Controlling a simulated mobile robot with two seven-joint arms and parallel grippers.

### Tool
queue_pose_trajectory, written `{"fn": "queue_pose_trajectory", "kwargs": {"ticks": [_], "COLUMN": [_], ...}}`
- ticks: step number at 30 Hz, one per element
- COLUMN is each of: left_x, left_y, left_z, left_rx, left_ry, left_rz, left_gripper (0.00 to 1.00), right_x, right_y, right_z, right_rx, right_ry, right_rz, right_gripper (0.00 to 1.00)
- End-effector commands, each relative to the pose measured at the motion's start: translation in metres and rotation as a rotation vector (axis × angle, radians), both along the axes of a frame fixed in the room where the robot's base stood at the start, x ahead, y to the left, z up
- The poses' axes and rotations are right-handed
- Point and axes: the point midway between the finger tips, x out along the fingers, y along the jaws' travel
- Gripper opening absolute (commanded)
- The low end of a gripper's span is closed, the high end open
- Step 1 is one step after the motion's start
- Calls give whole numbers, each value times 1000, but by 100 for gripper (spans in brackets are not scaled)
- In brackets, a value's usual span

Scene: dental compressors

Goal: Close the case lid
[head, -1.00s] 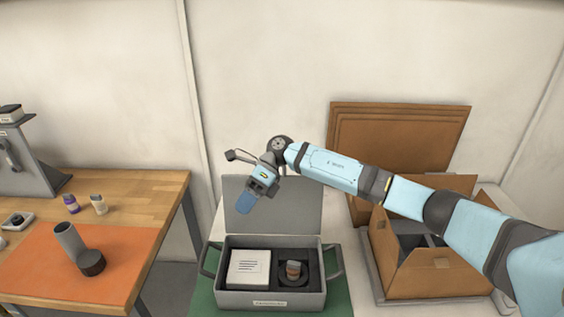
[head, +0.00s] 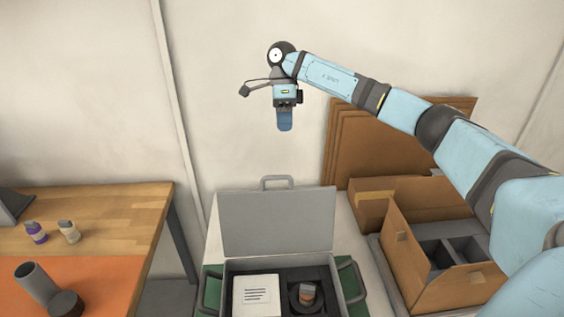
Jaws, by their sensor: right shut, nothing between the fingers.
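The grey case (head: 232,267) stands on the right-hand table, partly cut off by the bottom edge. Its lid (head: 277,222) is open and stands upright at the back, with a handle (head: 277,179) on its top edge. In the case lie a white box with printed lines (head: 257,291) and a small orange-brown, grey-topped item (head: 307,292) in a dark round recess. My right gripper (head: 285,127) is shut and empty, pointing down, above the lid's top edge and apart from it. My left gripper is out of view.
An open cardboard box (head: 440,250) with dark dividers stands right of the case. Flat cardboard sheets (head: 350,140) lean on the wall behind.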

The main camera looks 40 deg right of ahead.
Motion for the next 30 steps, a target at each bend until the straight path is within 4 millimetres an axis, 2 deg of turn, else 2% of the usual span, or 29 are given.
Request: {"fn": "queue_pose_trajectory", "kwargs": {"ticks": [3,7,14,21,30], "left_x": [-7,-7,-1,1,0], "left_y": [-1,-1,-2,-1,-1], "left_z": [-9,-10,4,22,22], "left_rx": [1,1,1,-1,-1], "left_ry": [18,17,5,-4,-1], "left_rz": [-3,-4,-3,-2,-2], "left_gripper": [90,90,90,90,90], "right_x": [-7,-15,-31,-58,-65], "right_y": [4,9,19,36,40], "right_z": [-19,-40,-79,-78,-79], "right_rx": [2,3,1,1,2], "right_ry": [4,4,4,0,-1], "right_rz": [1,2,2,2,-1], "right_gripper": [0,0,0,0,0]}}
